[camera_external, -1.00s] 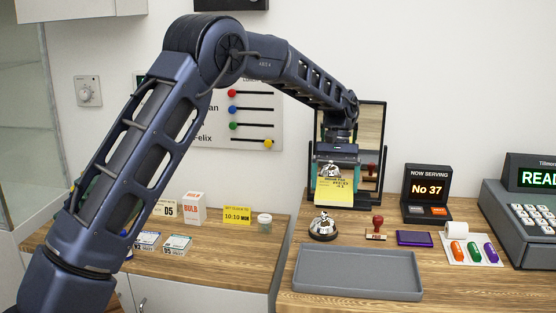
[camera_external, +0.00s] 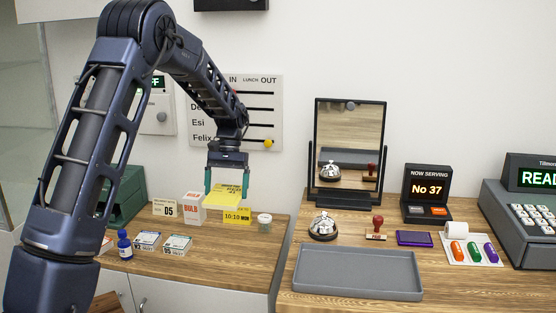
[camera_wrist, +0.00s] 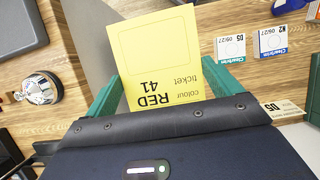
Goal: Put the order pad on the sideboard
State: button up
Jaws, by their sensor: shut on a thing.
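The order pad is a yellow pad (camera_external: 224,196) with black print. In the wrist view its face (camera_wrist: 155,60) reads "colour ticket RED 41". My gripper (camera_external: 229,188) is shut on it, with teal fingers at its two sides, and holds it up in the air. The sideboard (camera_external: 225,254) is the wood-topped white unit at the left. The pad shows over the sideboard's back right part, overlapping the yellow 10:10 card (camera_external: 237,217) in the picture. Its exact height above the top cannot be told.
On the sideboard stand a BULB box (camera_external: 193,208), a small jar (camera_external: 264,223), a blue bottle (camera_external: 124,246), small labelled boxes (camera_external: 177,245) and a green case (camera_external: 128,190). Its front middle is clear. A gap separates it from the counter (camera_external: 286,285) with the bell (camera_external: 323,227).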

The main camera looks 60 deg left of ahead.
aim_at(229, 256)
notch_tip(229, 256, down, 20)
dwell(0.7)
jog(key=shift+f, duration=0.15)
jog(key=o, duration=0.7)
jog(key=shift+o, duration=0.2)
